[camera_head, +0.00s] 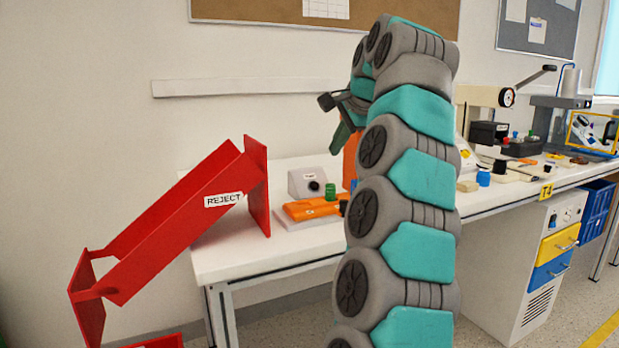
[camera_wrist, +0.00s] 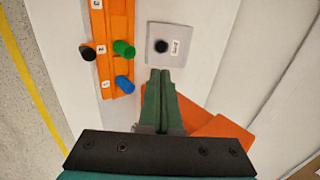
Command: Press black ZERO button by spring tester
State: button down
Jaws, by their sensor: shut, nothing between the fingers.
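The black button (camera_wrist: 161,46) sits on a light grey box (camera_wrist: 182,35) with a small white label, whose text is too small to read surely. In the head view, the button (camera_head: 314,186) is on the sloped front of the box (camera_head: 300,178) on the white bench. My gripper (camera_wrist: 166,73) has its green fingers shut with nothing between them. In the wrist view the fingertips point at the box, just short of its near edge and the button. In the head view my gripper (camera_head: 339,138) is above the bench, up and right of the box. Any contact is not visible.
An orange block with numbered places (camera_wrist: 118,20) lies left of the box, with green (camera_wrist: 123,48), blue (camera_wrist: 124,84) and black (camera_wrist: 87,52) pieces. An orange object (camera_wrist: 222,130) is beside my fingers. A red REJECT chute (camera_head: 190,225) stands at the bench's left end.

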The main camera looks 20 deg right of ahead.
aim_at(315, 186)
jog(key=shift+w+d+r, duration=0.1)
dwell(0.3)
jog(key=x, duration=1.4)
jog(key=shift+b+x, duration=0.3)
jog(key=shift+x, duration=0.65)
jog(key=p+v, duration=0.1)
jog(key=v, duration=1.3)
jog(key=shift+s+r, duration=0.2)
jog(key=shift+r, duration=0.15)
